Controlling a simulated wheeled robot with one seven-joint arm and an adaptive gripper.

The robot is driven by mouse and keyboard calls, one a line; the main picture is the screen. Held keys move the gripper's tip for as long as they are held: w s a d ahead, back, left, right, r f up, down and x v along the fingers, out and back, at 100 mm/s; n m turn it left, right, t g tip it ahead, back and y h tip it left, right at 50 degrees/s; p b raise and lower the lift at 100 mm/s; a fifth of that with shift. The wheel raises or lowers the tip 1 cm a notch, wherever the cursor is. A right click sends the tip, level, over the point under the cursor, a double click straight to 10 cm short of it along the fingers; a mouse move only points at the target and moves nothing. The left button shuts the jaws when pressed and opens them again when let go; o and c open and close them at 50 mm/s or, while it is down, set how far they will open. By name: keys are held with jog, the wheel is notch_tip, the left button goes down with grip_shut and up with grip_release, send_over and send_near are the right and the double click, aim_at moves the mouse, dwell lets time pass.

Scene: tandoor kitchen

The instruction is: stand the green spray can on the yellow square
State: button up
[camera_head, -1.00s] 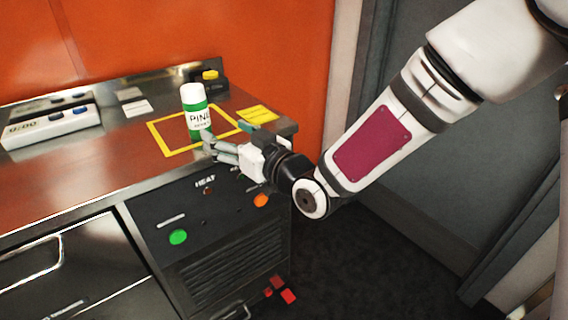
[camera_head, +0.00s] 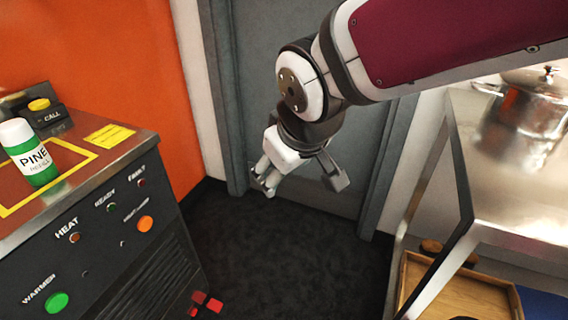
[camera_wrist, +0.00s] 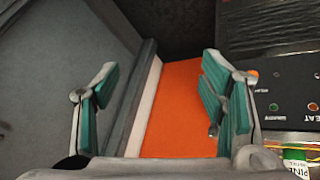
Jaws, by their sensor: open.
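The green spray can (camera_head: 34,158) with a white cap and a "PINE" label stands upright on the counter at the left of the head view. It stands inside the yellow square outline (camera_head: 75,164), whose left part is cut off by the picture edge. The can also shows in the lower right corner of the wrist view (camera_wrist: 296,158). My gripper (camera_head: 301,190) is open and empty, over the floor to the right of the counter and well apart from the can. In the wrist view its two teal-padded fingers (camera_wrist: 160,105) are spread with nothing between them.
A black call box (camera_head: 45,112) with a yellow button and a yellow label (camera_head: 110,134) are on the counter. A metal table (camera_head: 490,190) with a pot (camera_head: 527,105) stands at the right, a wooden tray (camera_head: 450,290) below. Dark floor (camera_head: 290,260) lies between.

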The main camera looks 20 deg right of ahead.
jog(key=s+d+m+g, duration=0.2)
jog(key=s+d, duration=0.1)
jog(key=s, duration=0.8)
jog(key=s+d+r+m+g, duration=0.1)
jog(key=s+d+m+g, duration=0.1)
jog(key=s, duration=0.9)
jog(key=shift+s+d+m+g, duration=0.4)
jog(key=shift+d+g, duration=0.4)
jog(key=shift+d, duration=0.15)
notch_tip(320, 180, up, 22)
jog(key=t+p, duration=0.3)
jog(key=p, duration=1.7)
jog(key=shift+t, duration=0.3)
jog(key=shift+w+a+f, duration=0.1)
jog(key=shift+a+f, duration=0.05)
jog(key=shift+c, duration=0.6)
